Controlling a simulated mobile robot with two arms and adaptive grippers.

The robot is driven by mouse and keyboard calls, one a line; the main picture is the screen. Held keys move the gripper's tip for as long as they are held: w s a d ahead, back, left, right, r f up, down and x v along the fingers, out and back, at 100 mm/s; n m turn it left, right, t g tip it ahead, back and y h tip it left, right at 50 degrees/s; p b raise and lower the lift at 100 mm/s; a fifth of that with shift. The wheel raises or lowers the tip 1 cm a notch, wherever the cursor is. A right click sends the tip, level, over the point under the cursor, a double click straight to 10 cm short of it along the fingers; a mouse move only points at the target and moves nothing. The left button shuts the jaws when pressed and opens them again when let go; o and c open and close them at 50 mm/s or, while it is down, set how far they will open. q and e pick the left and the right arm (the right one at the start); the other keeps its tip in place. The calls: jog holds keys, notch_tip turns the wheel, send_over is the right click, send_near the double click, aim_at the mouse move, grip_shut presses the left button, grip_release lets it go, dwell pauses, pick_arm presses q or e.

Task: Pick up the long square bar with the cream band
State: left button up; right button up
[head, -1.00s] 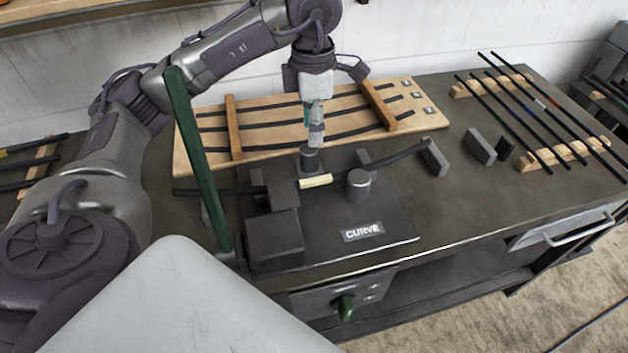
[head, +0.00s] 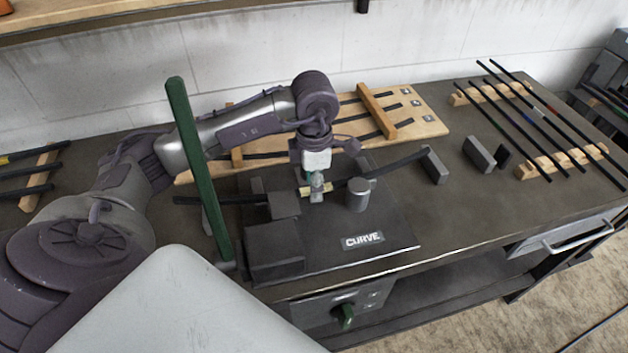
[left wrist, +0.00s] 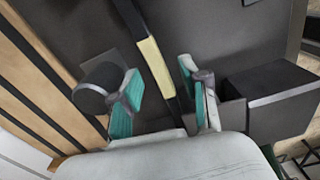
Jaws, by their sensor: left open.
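The long dark square bar (head: 405,160) lies across the plate marked CURVE, past the round post, and its right part angles toward the back. Its cream band (head: 306,190) is partly hidden by my left gripper (head: 316,194) in the head view. In the left wrist view the cream band (left wrist: 155,66) lies between the two teal-padded fingers of the open left gripper (left wrist: 160,85). A gap shows on both sides, so the fingers do not grip the bar (left wrist: 132,18). My right gripper is not in view.
Beside the band are a round grey post (head: 358,194) and a dark block (head: 284,205). A large dark block (head: 274,252) stands at the plate's front left. A green lever (head: 198,165) rises at left. A slatted wooden board (head: 425,118) lies behind.

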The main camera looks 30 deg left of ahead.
pick_arm(q)
grip_shut()
